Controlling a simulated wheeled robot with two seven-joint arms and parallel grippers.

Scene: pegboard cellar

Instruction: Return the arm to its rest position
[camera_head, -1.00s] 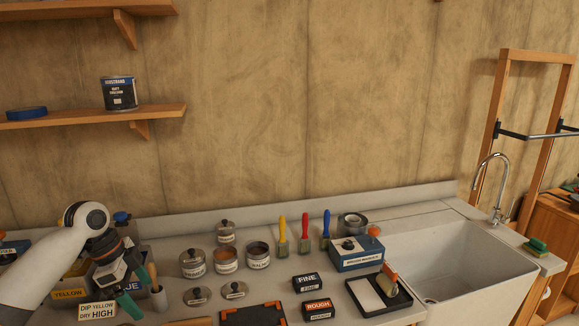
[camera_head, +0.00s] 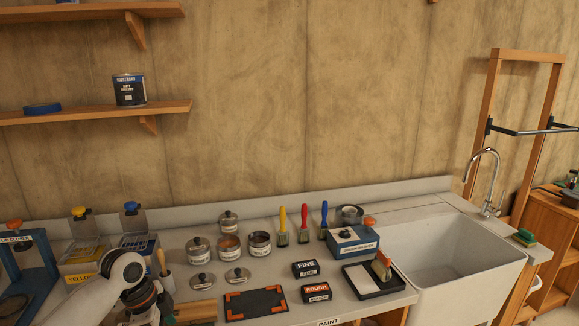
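My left arm (camera_head: 125,275) comes in from the lower left, low over the left part of the counter. Its gripper end lies at the bottom edge of the head view, and its fingers cannot be made out. My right arm and gripper are not in view. The arm partly hides the yellow-labelled bin (camera_head: 82,262) and the bin beside it (camera_head: 138,243).
The counter holds several metal tins (camera_head: 229,246), a dark tray with orange corners (camera_head: 256,303), FINE (camera_head: 305,269) and ROUGH (camera_head: 316,292) blocks, three upright brushes (camera_head: 303,222) and a blue box (camera_head: 353,243). A white sink (camera_head: 465,262) is at right. Shelves (camera_head: 95,112) hang above left.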

